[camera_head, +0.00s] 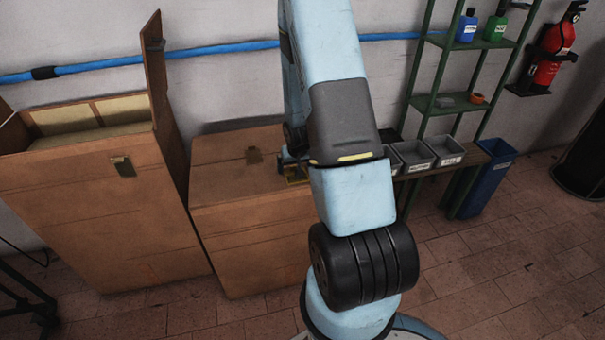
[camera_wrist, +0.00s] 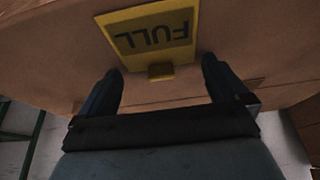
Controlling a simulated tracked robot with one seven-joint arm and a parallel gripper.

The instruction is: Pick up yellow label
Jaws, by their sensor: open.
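The yellow label (camera_wrist: 150,36) bears the word FULL, upside down in the wrist view. It lies against the brown cardboard surface, and a small yellow tab (camera_wrist: 161,71) sticks out from its lower edge. My gripper (camera_wrist: 162,75) is open, with one dark finger on each side of the tab and nothing visible held between them.
An open cardboard box (camera_head: 95,200) with raised flaps stands to the left. To the right are grey bins (camera_head: 413,155) on a bench, a green shelf rack (camera_head: 430,75), a blue bin (camera_head: 485,185) and a fire extinguisher (camera_head: 552,55). The tiled floor at front right is clear.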

